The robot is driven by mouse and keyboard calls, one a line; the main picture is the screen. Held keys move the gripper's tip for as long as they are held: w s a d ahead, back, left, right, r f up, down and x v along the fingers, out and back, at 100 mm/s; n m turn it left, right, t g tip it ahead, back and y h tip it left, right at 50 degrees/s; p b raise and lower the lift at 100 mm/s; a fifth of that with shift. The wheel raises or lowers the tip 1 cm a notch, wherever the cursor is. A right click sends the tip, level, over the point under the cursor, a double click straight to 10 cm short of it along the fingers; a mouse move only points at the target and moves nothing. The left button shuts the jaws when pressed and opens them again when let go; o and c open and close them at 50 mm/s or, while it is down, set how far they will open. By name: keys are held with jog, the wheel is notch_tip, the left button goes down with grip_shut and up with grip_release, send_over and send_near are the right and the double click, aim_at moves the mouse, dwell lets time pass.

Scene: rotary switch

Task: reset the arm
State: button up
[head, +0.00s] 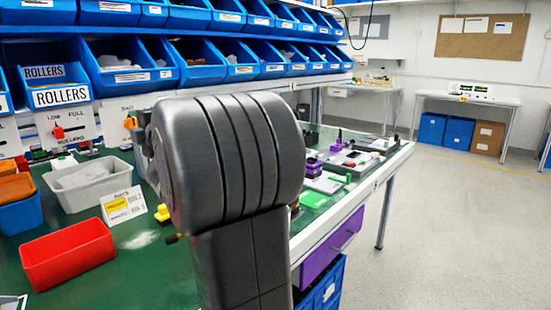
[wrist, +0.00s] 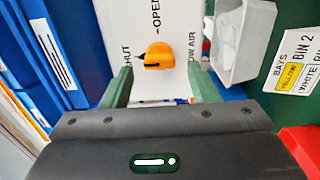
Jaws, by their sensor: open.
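An orange rotary knob (wrist: 159,53) on a white panel (wrist: 125,20) shows in the wrist view, with lettering around it including OPEN. A dark slot marks the knob's lower left. My gripper (wrist: 159,69) is open, its two green fingers spread at the left and right below the knob, with nothing between them. The fingers appear apart from the knob. In the head view the orange knob (head: 130,122) shows at the left edge of my dark grey arm, which fills the middle and hides my gripper and part of the panel.
A grey bin (head: 88,183), a red bin (head: 68,253) and a BAYS sign (head: 123,205) stand on the green bench (head: 150,275). Blue bins (head: 130,67) line the shelf above. A red switch (head: 58,133) sits left of the orange knob. The floor at right is clear.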

jog(key=shift+x, duration=0.9)
jog(key=shift+w+a+r+m+p, duration=0.1)
jog(key=shift+r+m+p, duration=0.1)
jog(key=shift+m+p, duration=0.4)
jog(key=shift+r+m+p, duration=0.15)
jog(key=shift+m+p, duration=0.8)
jog(key=shift+m, duration=0.15)
jog(key=m+p, duration=0.5)
jog(key=m, duration=0.2)
jog(key=shift+p, duration=0.35)
jog(key=m+p, duration=0.5)
jog(key=p, duration=0.1)
jog(key=shift+m, duration=0.4)
jog(key=shift+d+m+p, duration=0.25)
jog(key=shift+m+p, duration=0.45)
jog(key=shift+p, duration=0.25)
jog(key=shift+d+f, duration=0.1)
jog(key=shift+f, duration=0.15)
